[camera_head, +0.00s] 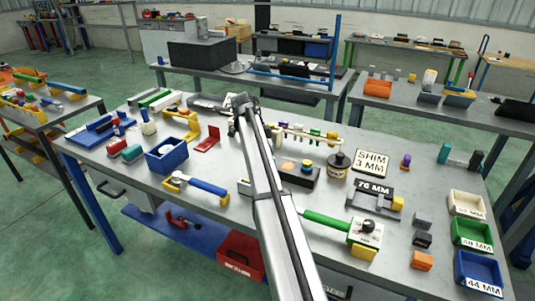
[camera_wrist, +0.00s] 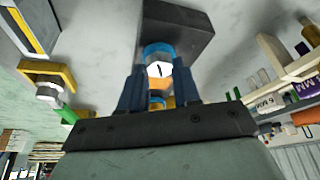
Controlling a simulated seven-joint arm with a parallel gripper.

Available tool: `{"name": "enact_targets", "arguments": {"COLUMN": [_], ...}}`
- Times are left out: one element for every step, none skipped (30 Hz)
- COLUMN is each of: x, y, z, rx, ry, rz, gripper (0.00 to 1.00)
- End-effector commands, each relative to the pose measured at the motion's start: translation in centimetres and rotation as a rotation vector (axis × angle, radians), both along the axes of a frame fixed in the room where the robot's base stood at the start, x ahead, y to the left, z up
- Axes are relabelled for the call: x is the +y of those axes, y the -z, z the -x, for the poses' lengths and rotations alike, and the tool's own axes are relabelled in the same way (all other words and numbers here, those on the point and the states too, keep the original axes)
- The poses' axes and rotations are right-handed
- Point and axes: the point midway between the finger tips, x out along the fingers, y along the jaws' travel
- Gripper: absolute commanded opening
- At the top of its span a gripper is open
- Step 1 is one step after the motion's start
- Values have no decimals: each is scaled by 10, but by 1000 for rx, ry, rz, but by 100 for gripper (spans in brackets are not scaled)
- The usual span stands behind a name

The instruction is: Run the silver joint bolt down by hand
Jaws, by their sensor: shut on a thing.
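In the wrist view, the silver joint bolt (camera_wrist: 160,69) shows as a pale, six-sided head with a dark mark. It sits between the two dark blue fingers of my gripper (camera_wrist: 160,76), which is shut on it. A blue ring (camera_wrist: 158,48) shows just behind the head, and an orange band lies below it. A dark grey block (camera_wrist: 178,22) is directly behind the bolt. The bolt's shank and any thread are hidden. In the head view my arm crosses the middle of the bench, and I cannot clearly make out the fingertips or the bolt there.
The steel bench (camera_head: 225,240) is crowded. A blue box (camera_head: 167,160) and a blue-handled tool (camera_head: 200,185) lie left. Labelled trays (camera_head: 473,237) line the right edge.

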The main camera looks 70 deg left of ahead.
Motion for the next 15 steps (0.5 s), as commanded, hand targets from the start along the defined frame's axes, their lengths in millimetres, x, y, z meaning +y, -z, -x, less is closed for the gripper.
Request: {"name": "enact_targets", "arguments": {"x": [6, 6, 6, 6, 7, 7, 7, 7, 7, 8, 8, 8, 8, 8, 8], "y": [-4, -4, -4, -4, -4, -4, -4, -3, -3, -3, -3, -3, -3, -3, -3], "z": [-1, -1, -1, -1, -2, -2, -2, -2, -2, -3, -3, -3, -4, -4, -4], "rx": [-2, -2, -3, -3, -3, -3, -2, -2, -1, -1, -1, -2, -2, -2, -2], "ry": [43, 72, 110, 138, 167, 204, 232, 259, 294, 319, 344, 377, 400, 423, 450], "rz": [-6, -6, -5, -6, -6, -5, -6, -5, -5, -6, -6, -5, -5, -6, -6], "gripper": [1, 1, 1, 1, 1, 1, 1, 1, 1, 1, 1, 1, 1, 1, 1]}}
